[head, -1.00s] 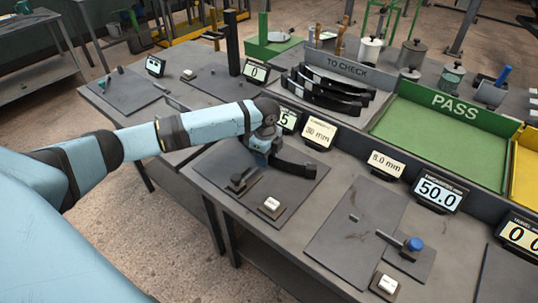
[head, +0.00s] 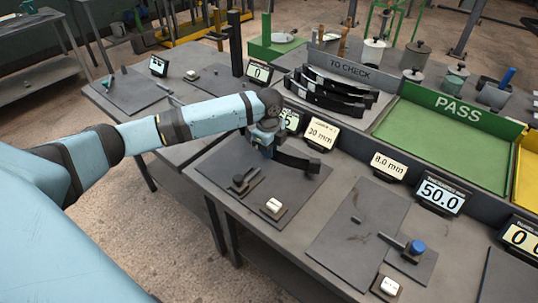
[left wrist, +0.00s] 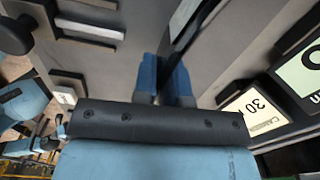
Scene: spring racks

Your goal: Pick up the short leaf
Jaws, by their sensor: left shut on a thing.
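A short dark curved leaf (head: 297,160) is held in my left gripper (head: 271,150) over the dark mat at the left of the near bench. Its right end sticks out past the fingers; the rest is hidden behind the gripper and arm. In the left wrist view the blue fingers (left wrist: 165,78) are closed on the dark leaf (left wrist: 192,28), which runs up and away from them. The leaf looks slightly raised above the mat. My right gripper is not in view.
Several dark leaves (head: 335,92) lie in the TO CHECK tray (head: 358,68). The green PASS tray (head: 440,128) is empty. Small displays, such as the 30 mm sign (head: 321,134), line the bench close to the gripper. A black-knobbed fixture (head: 241,181) stands on the mat.

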